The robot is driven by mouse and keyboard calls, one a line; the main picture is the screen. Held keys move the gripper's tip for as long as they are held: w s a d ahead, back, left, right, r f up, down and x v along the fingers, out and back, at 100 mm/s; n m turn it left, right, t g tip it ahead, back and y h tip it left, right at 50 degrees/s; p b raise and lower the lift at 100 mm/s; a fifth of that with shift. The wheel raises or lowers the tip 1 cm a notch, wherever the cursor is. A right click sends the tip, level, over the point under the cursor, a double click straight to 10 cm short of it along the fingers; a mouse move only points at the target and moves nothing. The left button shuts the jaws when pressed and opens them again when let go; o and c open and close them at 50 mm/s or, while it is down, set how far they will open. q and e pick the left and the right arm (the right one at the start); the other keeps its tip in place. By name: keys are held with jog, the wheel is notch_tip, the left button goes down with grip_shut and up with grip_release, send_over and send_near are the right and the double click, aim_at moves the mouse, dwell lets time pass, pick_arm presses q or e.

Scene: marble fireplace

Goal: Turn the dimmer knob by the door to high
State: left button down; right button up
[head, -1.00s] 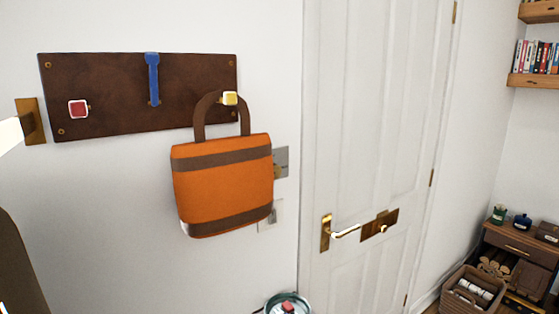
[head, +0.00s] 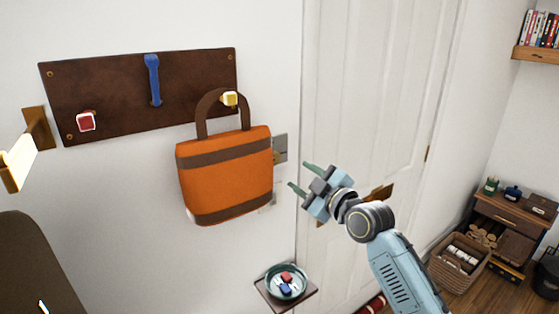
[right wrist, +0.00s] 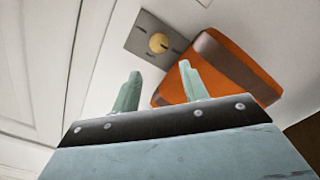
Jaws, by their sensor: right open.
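The dimmer is a grey metal plate (head: 281,147) on the white wall beside the door. In the head view the orange bag (head: 226,178) hangs in front of it and hides most of its brass knob. The right wrist view shows the round brass knob (right wrist: 158,43) clear on its plate (right wrist: 142,29), with the bag (right wrist: 215,70) close beside it. I cannot tell the knob's setting. My right gripper (head: 301,175) is open and empty, right of the bag in the head view. Its fingers (right wrist: 160,72) point towards the knob, apart from it. My left gripper is out of view.
The bag hangs by its handle from a yellow-ended peg (head: 230,99) on a dark wooden board (head: 108,88). The white door (head: 365,100) is behind my right arm. A small shelf (head: 307,297) below carries a bowl (head: 301,286). A second plate (head: 268,202) is partly hidden.

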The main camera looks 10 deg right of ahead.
aim_at(275, 159)
jog(key=x, duration=1)
jog(key=shift+w+a, duration=0.1)
jog(key=shift+w, duration=0.15)
jog(key=c, duration=0.7)
